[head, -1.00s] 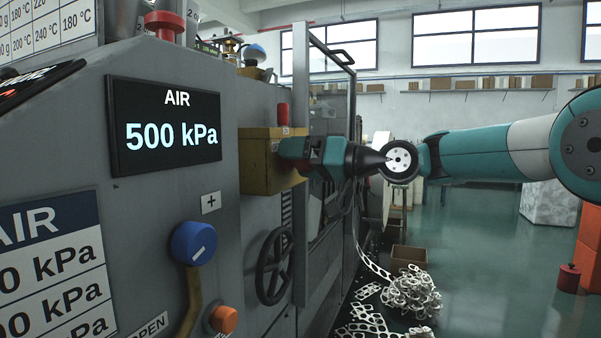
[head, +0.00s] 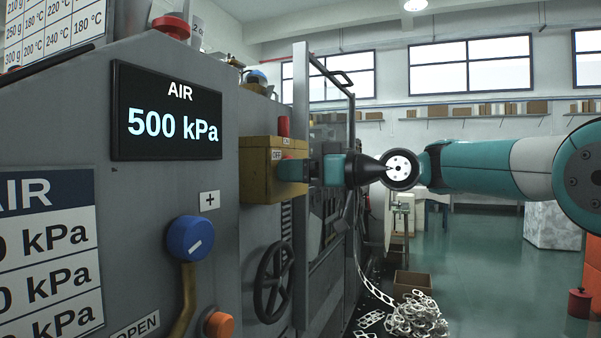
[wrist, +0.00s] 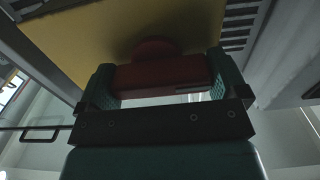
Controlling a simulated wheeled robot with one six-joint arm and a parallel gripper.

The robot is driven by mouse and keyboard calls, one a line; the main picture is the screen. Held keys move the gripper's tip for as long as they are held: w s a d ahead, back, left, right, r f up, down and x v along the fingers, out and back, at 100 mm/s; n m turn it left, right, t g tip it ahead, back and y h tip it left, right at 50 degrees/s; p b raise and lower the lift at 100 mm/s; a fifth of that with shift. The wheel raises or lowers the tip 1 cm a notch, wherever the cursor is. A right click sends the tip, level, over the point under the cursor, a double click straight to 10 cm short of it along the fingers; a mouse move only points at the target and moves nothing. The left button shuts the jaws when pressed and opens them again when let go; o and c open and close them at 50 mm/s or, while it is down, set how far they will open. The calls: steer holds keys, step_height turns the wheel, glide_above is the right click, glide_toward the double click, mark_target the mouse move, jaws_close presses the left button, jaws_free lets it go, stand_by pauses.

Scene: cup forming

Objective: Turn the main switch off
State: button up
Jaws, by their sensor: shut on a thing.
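The main switch is a yellow box (head: 258,165) on the side of the grey machine, with small ON and OFF labels on its front face. My gripper (head: 297,170) is against the front of this box, and its body hides most of the switch handle in the head view. In the wrist view the red handle (wrist: 160,74) lies crosswise between the two teal fingers. My gripper (wrist: 162,82) is shut on it. The yellow face (wrist: 90,45) is close behind the handle.
An open-framed guard door (head: 301,120) stands just beyond my gripper. A black handwheel (head: 273,275), a blue knob (head: 190,239) and an orange button (head: 219,325) are below. White scrap (head: 415,318) lies on the floor. The floor at right is mostly clear.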

steer(key=o, duration=0.6)
steer(key=shift+d, duration=0.1)
steer(key=v, duration=1.7)
steer(key=shift+d, duration=0.15)
